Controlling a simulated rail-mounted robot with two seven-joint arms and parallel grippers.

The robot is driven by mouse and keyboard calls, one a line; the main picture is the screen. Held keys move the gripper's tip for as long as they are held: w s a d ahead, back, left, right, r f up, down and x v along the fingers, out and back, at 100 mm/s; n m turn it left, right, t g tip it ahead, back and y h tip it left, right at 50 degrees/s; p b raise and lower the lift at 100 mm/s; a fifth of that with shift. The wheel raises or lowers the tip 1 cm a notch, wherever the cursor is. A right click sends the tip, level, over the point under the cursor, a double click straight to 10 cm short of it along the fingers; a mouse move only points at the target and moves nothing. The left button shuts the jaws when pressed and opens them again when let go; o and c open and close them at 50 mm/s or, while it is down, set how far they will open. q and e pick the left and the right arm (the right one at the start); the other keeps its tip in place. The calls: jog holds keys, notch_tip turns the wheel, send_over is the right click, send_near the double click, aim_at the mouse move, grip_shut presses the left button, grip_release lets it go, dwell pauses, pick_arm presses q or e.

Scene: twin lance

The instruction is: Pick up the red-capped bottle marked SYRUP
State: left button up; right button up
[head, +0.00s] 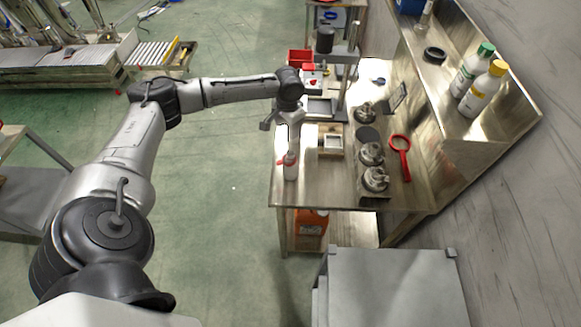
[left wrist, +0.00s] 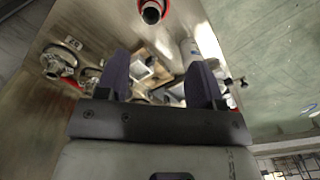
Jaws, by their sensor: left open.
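A white bottle with a red cap (head: 290,168) stands upright near the left front corner of the metal workbench (head: 325,194); its marking is too small to read. My left gripper (head: 291,140) is above and just behind the bottle in the head view, covering part of what lies behind it. In the left wrist view my left gripper (left wrist: 160,72) has two dark fingers spread apart with nothing held between them. My right gripper is not in view.
Metal valve parts (head: 375,179) and a red magnifier (head: 401,145) lie to the right on the bench. A green-capped bottle (head: 472,70) and a yellow-capped bottle (head: 483,91) stand on the raised shelf. An orange container (head: 311,226) is below.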

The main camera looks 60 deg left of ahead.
aim_at(290, 153)
pick_arm(q)
jog(key=shift+n, duration=0.6)
jog(key=f, duration=0.8)
jog(key=shift+w+d+f, duration=0.1)
jog(key=shift+d+f, duration=0.2)
jog(key=shift+f, duration=0.05)
jog(key=shift+w+d+f+p, duration=0.15)
jog(key=shift+f+p, duration=0.2)
jog(key=shift+f, duration=2.25)
jog(key=shift+c, duration=0.2)
grip_shut()
